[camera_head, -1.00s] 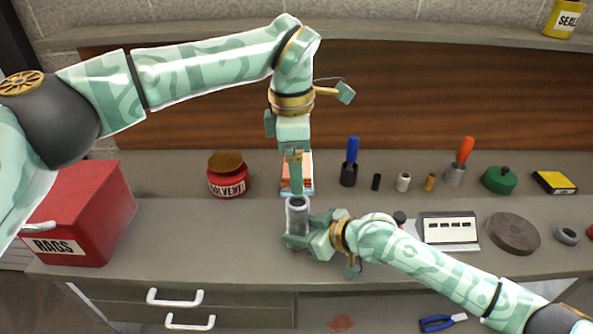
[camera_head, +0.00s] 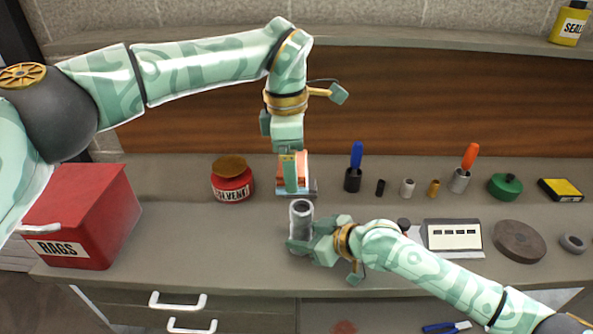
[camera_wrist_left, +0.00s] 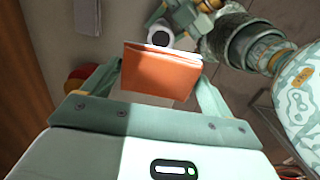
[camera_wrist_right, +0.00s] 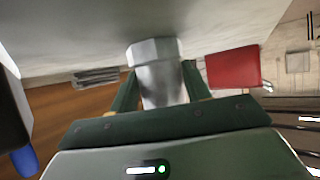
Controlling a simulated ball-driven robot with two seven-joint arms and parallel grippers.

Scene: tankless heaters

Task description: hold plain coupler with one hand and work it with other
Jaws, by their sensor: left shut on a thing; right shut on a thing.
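The plain coupler (camera_head: 301,214) is a grey metal tube standing upright, its open round end facing up. My right gripper (camera_head: 304,240) is shut around its lower part from the right in the head view. The coupler also shows between the fingers in the right wrist view (camera_wrist_right: 160,80). My left gripper (camera_head: 291,178) points down just behind and above the coupler, shut on an orange block (camera_wrist_left: 162,72) with a pale edge. The coupler's dark open end (camera_wrist_left: 160,38) shows beyond the block in the left wrist view, apart from it.
A red solvent jar (camera_head: 232,181) and a red rags box (camera_head: 85,213) stand left. To the right are a blue-handled brush (camera_head: 354,166), small sleeves, a white-faced box (camera_head: 455,235) and a brown disc (camera_head: 519,240).

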